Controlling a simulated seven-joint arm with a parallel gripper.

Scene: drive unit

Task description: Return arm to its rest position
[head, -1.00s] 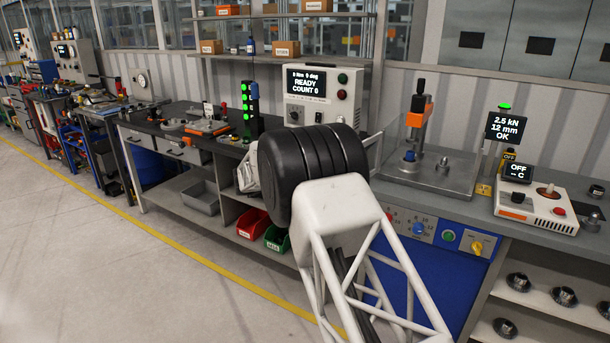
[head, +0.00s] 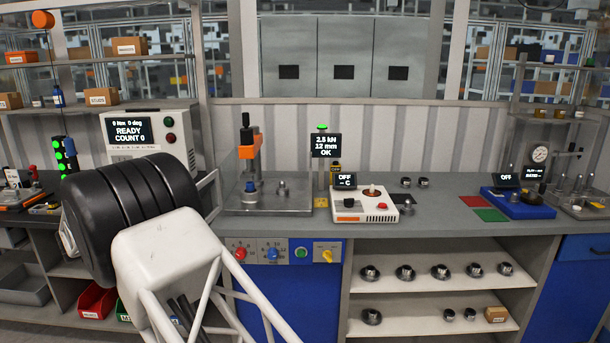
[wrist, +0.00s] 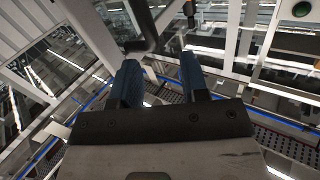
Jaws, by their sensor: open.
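My arm reaches up from the bottom left of the head view, with its white link and black ribbed joint in front of the bench's left part. My gripper is hidden behind the arm in the head view. In the wrist view my gripper (wrist: 160,85) shows two blue fingers standing apart with nothing between them. Behind them are only distant frames, glass and floor, so the fingers touch nothing.
A press (head: 249,165) with an orange head stands on the bench (head: 430,215). A white heater unit (head: 364,206) and a blue unit (head: 518,204) stand further right. A control box (head: 150,138) reading READY is behind my arm. Metal parts (head: 404,272) sit on shelves below.

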